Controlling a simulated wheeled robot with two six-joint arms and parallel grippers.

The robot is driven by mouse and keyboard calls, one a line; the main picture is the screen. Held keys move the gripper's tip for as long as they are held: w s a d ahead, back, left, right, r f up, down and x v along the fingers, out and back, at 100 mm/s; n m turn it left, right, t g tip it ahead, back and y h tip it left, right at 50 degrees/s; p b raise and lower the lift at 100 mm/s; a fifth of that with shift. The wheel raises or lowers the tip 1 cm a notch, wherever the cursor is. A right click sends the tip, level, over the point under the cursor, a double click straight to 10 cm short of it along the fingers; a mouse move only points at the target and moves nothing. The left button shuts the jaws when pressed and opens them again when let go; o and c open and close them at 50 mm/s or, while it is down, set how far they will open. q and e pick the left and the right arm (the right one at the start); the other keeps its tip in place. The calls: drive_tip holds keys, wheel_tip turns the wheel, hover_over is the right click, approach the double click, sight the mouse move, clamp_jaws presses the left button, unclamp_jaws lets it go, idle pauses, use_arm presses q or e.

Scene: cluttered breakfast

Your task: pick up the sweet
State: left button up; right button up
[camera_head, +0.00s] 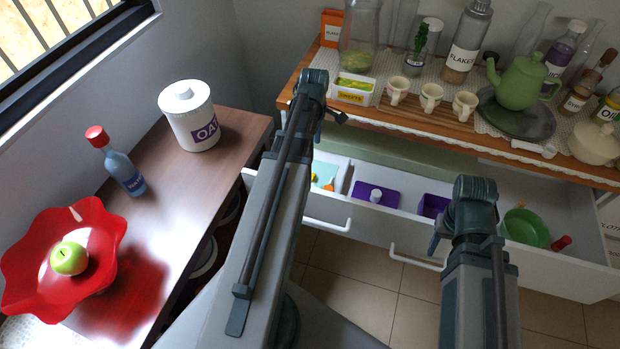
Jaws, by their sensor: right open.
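A small orange item (329,185), possibly a sweet, lies at the left end of the open drawer (345,212); it is too small to identify surely. A small white box with a yellow label (352,96), which seems to read "sweets", stands on the counter above the drawer, with green contents. My right gripper (436,241) shows only as a small part beside the end of my right arm, over the drawer front; it is open, and the arm hides most of it.
The drawer holds a purple lid (366,193), a purple box (432,205) and a green bowl (526,228). Cups, a green teapot (522,84) and bottles crowd the counter. An oats jar (190,118), a blue bottle (124,172) and a red bowl (28,262) with an apple stand left.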

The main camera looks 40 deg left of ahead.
use_arm(q)
drive_tip(key=b, duration=0.8)
hover_over(313, 174)
wheel_tip(313, 174, down, 8)
drive_tip(key=shift+f, duration=0.25)
drive_tip(key=shift+r, duration=0.1)
drive_tip(key=f+b, duration=0.3)
drive_tip(key=s+f+b, duration=0.1)
drive_tip(key=shift+a+f, duration=0.2)
drive_tip(key=shift+a, duration=0.1)
drive_tip(key=shift+w+f+b, duration=0.1)
drive_tip(key=shift+f+b, duration=0.4)
drive_tip(key=shift+b, duration=0.1)
drive_tip(key=shift+r, duration=0.1)
drive_tip(key=shift+c, duration=0.3)
clamp_jaws()
